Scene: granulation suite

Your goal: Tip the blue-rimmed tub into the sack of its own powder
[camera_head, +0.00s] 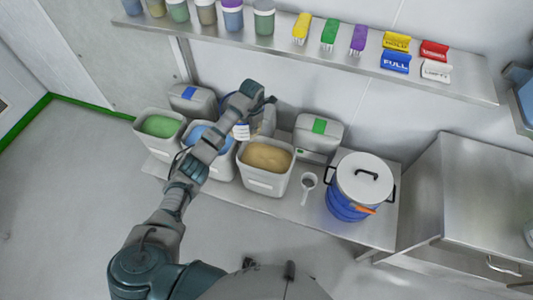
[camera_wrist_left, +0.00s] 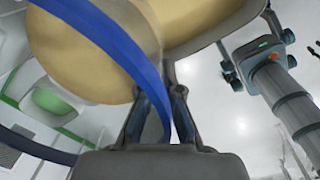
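The blue-rimmed tub (camera_wrist_left: 118,52) is clear-walled. Its blue rim curves large across the wrist view and passes between the fingers of my left gripper (camera_wrist_left: 168,90), which is closed on it. Tan powder shows through or behind the tub; I cannot tell how much is inside. In the head view, my left gripper (camera_head: 262,100) is above the back of the counter, and my arm hides most of the tub. Open sacks of green powder (camera_head: 160,126), blue powder (camera_head: 208,136) and tan powder (camera_head: 266,157) stand in a row. The tan sack lies just right of my forearm. My right gripper is out of view.
Lidded bins (camera_head: 318,130) stand behind the sacks. A scoop (camera_head: 308,184) and a blue pot with a white lid (camera_head: 364,180) are to the right on the counter. A shelf (camera_head: 280,42) with tubs, brushes and signs runs above.

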